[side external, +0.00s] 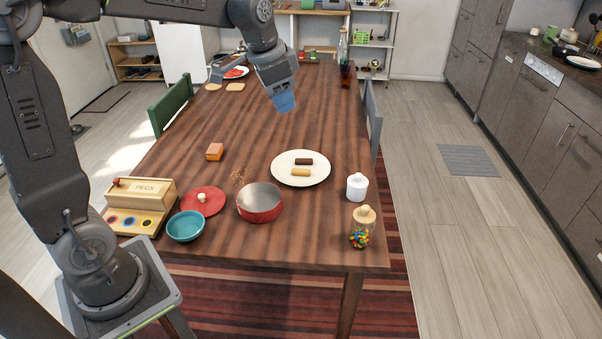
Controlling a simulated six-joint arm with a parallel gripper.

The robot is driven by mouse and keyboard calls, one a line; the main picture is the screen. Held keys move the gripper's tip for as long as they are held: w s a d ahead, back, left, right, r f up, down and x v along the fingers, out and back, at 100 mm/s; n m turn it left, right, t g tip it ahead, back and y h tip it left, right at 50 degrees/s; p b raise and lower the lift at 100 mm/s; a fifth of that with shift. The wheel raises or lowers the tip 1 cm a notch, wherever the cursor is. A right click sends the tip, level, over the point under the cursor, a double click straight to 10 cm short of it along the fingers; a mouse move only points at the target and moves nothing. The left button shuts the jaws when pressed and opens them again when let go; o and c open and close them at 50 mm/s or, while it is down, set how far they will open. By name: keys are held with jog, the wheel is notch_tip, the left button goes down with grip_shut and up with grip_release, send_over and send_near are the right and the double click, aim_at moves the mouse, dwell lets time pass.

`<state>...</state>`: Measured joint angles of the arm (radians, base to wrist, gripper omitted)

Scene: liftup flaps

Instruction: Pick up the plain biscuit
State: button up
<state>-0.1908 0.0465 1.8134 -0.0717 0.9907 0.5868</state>
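The plain biscuit (300,172) is a light golden bar lying on a cream plate (284,178) on the wooden table. A dark brown biscuit (304,161) lies just behind it on the same plate, close beside it. My gripper (285,104) hangs in the air over the table, behind the plate and apart from it, with blue at its end. I cannot tell from this view whether its fingers are open or shut. Nothing is seen held in it.
A red pot (260,204), red lid (203,202), teal bowl (185,227) and wooden peg box (140,200) stand left of the plate. A white jar (357,187) and candy jar (362,230) stand to the right. An orange block (214,152) lies further left.

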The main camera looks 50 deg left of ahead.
jog(key=w+a+f+m+g, duration=0.1)
jog(key=w+a+f+m, duration=0.1)
jog(key=w+a+f, duration=0.55)
jog(key=m+g+h, duration=0.1)
jog(key=m, duration=0.2)
send_near(301, 170)
jog(key=f, duration=0.3)
jog(key=shift+w+d, duration=0.25)
jog(key=shift+w, duration=0.1)
jog(key=shift+w+d+f, duration=0.1)
jog(key=shift+f, duration=1.35)
jog(key=shift+w+d+f, duration=0.1)
jog(key=shift+f, duration=1.4)
jog(key=shift+s, duration=0.1)
jog(key=c, duration=0.7)
jog(key=shift+r, duration=0.15)
